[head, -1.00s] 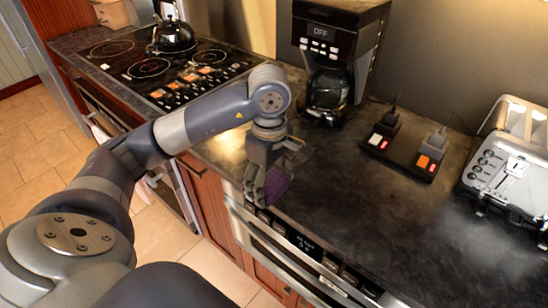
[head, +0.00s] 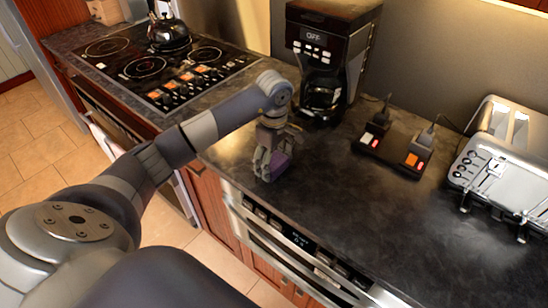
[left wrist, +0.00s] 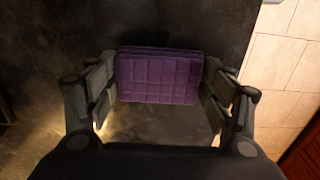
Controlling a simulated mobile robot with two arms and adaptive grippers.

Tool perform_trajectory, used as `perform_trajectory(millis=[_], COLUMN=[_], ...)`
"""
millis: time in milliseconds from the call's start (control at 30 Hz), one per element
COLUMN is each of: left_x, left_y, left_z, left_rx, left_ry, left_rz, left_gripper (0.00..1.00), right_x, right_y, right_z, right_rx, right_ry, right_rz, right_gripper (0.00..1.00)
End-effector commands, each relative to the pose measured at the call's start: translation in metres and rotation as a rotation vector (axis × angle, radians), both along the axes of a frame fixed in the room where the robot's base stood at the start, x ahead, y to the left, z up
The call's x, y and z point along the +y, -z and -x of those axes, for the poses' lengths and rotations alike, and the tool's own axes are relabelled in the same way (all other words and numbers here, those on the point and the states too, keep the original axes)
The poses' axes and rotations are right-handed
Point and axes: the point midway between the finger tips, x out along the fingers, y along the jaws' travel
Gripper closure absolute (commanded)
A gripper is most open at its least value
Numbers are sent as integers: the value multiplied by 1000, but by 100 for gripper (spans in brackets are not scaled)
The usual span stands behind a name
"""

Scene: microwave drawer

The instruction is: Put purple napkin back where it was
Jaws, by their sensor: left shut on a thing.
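The purple napkin (left wrist: 160,76) is a folded, quilted rectangle between the fingers of my left gripper (left wrist: 158,90) in the left wrist view. In the head view the napkin (head: 280,160) shows only as a small purple patch at the fingers. My left gripper (head: 270,165) is shut on it, pointing down over the dark countertop (head: 350,190) near its front edge. I cannot tell whether the napkin touches the counter. My right gripper is not in view.
A coffee maker (head: 325,60) stands behind my left gripper. A power strip (head: 393,150) with plugs and a toaster (head: 500,155) are to the right. A stovetop (head: 150,65) with a kettle (head: 168,32) is at the left. A microwave drawer (head: 290,240) lies below the counter edge.

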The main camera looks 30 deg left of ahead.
Motion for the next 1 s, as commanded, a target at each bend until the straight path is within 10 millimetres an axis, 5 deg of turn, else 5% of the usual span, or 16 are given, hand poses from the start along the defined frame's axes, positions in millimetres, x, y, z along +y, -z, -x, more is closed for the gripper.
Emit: perform_trajectory(millis=[333, 367, 433, 1000], left_x=[0, 0, 0, 0], left_y=[6, 4, 3, -9], left_z=[0, 0, 0, -2], left_rx=[0, 0, 0, -5], left_ry=[0, 0, 0, 0], left_rz=[0, 0, 0, -1], left_gripper=[48, 19, 6, 6], right_x=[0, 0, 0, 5], right_y=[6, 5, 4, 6], right_z=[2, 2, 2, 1], right_rx=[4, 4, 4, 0], right_ry=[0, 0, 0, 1], right_rz=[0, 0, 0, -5], right_gripper=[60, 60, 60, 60])
